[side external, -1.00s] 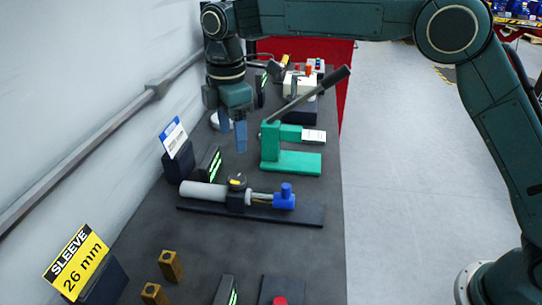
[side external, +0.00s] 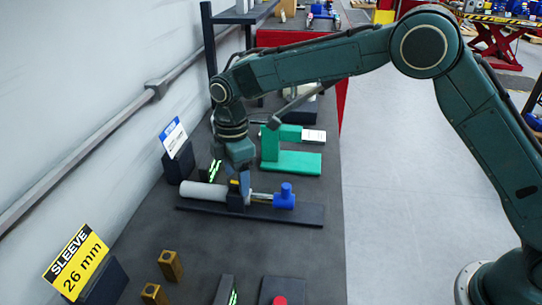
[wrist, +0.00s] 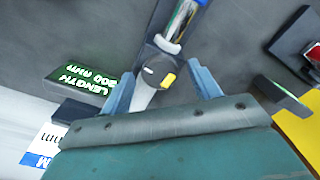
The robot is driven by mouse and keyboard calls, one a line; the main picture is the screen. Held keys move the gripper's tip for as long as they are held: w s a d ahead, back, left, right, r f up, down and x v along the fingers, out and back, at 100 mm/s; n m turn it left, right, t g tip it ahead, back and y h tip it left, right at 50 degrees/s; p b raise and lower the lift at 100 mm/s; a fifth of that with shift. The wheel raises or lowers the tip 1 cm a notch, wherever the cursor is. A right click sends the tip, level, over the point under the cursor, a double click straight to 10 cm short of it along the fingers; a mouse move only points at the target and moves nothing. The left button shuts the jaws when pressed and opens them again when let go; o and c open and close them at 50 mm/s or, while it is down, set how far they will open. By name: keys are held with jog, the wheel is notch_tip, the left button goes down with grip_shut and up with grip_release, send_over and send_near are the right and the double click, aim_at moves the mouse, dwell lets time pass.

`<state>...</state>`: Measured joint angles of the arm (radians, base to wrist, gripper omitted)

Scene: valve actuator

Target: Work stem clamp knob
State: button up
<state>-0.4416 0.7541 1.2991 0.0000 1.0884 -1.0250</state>
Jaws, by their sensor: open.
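The valve actuator lies on a dark base plate (side external: 308,215). It has a grey cylinder (side external: 203,194) at left, a dark block (side external: 236,202) in the middle, a thin metal stem and a blue valve body (side external: 284,198) at right. In the wrist view the dark round clamp knob (wrist: 153,71) with a yellow mark (wrist: 168,79) sits on the block. My gripper (wrist: 161,76) is open, with one blue finger on either side of the knob and gaps visible. In the side view my gripper (side external: 239,184) is down over the block and hides the knob.
A green lever press (side external: 291,161) stands behind the actuator. A lit green display (wrist: 82,86) and a blue-white sign (side external: 175,140) stand left. A yellow sleeve sign (side external: 76,262) and brass blocks (side external: 170,265) are in front. The bench right of the base plate is narrow.

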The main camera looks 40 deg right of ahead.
jog(key=c, duration=1)
jog(key=shift+m, duration=0.4)
jog(key=m, duration=0.7)
jog(key=shift+m, duration=0.4)
jog(key=m, duration=0.4)
jog(key=shift+r, duration=0.1)
jog(key=m, duration=0.4)
